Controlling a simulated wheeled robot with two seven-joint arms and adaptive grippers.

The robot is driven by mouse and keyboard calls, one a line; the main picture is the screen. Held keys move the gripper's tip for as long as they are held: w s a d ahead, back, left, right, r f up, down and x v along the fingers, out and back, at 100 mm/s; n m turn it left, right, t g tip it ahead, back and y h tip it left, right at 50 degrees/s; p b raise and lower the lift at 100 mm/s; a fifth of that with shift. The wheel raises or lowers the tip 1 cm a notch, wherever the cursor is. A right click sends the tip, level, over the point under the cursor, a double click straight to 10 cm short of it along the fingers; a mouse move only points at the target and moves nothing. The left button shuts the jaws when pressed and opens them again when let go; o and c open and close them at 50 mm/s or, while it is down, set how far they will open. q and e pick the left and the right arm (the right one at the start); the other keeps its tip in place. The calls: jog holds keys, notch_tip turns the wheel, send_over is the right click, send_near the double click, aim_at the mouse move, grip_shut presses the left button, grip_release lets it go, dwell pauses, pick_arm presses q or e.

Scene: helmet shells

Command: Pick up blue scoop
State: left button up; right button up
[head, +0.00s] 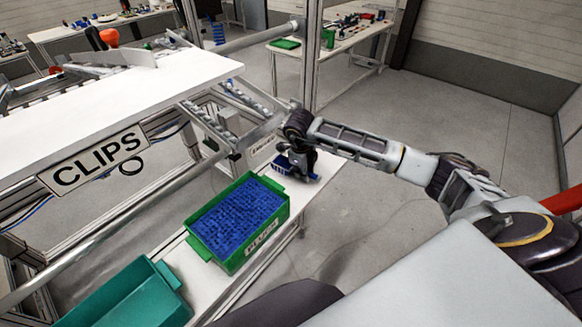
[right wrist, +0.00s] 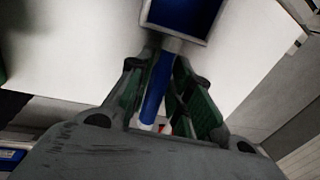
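The blue scoop (head: 287,164) is at the far end of the white table surface, beside my right gripper (head: 303,160). In the right wrist view, its square blue bowl (right wrist: 182,14) with a grey rim is ahead of the fingertips. Its blue handle (right wrist: 157,88) runs back between the two green-padded fingers of my right gripper (right wrist: 162,72). The fingers are close in on both sides of the handle and look shut on it. Whether the scoop touches the table cannot be told. My left gripper is in neither view.
A green bin (head: 208,246) full of small blue pieces stands nearer on the white table (head: 188,272). An empty teal bin (head: 128,298) is at the lower left. A metal frame with a CLIPS sign (head: 95,160) borders the table's left side. Floor is open at right.

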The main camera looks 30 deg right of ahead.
jog(key=shift+f, duration=0.3)
jog(key=shift+c, duration=0.3)
grip_shut()
jog(key=shift+r, duration=0.15)
jog(key=shift+r+b, duration=0.3)
jog(key=shift+r, duration=0.6)
notch_tip(320, 180, up, 26)
jog(key=shift+b, duration=0.35)
dwell(0.3)
